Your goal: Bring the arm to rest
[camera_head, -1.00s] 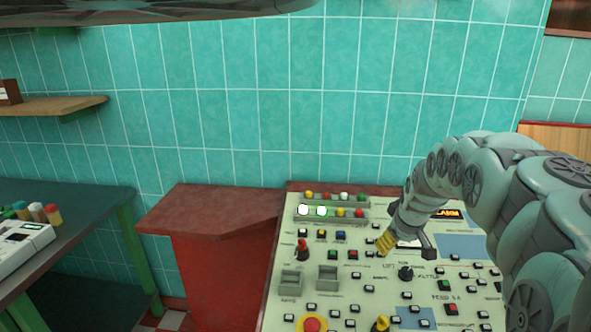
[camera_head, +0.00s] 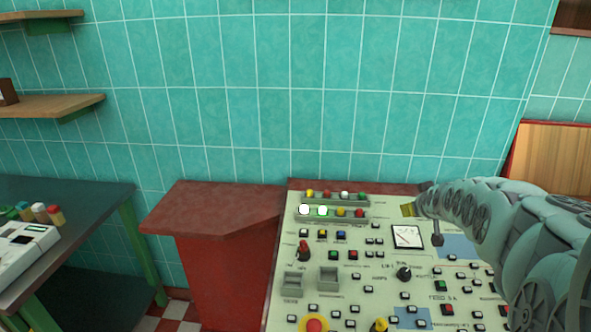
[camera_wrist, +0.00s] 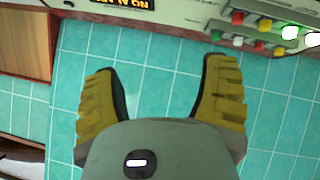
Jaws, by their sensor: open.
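My gripper (camera_head: 408,210) is above the upper right part of a cream control panel (camera_head: 380,262) in the head view. My arm reaches in from the right edge of that view. In the wrist view my gripper (camera_wrist: 163,92) shows two yellow ridged fingers spread wide, with nothing between them but teal tiled wall. The fingers appear clear of the panel, which shows along the top of the wrist view (camera_wrist: 190,14).
The panel carries a lit row of lamps (camera_head: 322,211), a dial meter (camera_head: 407,237), a red lever (camera_head: 303,251) and several buttons. A red cabinet (camera_head: 215,270) stands left of it. A dark table (camera_head: 75,210) and a wooden shelf (camera_head: 50,104) are farther left. Teal tiles (camera_head: 300,90) cover the back wall.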

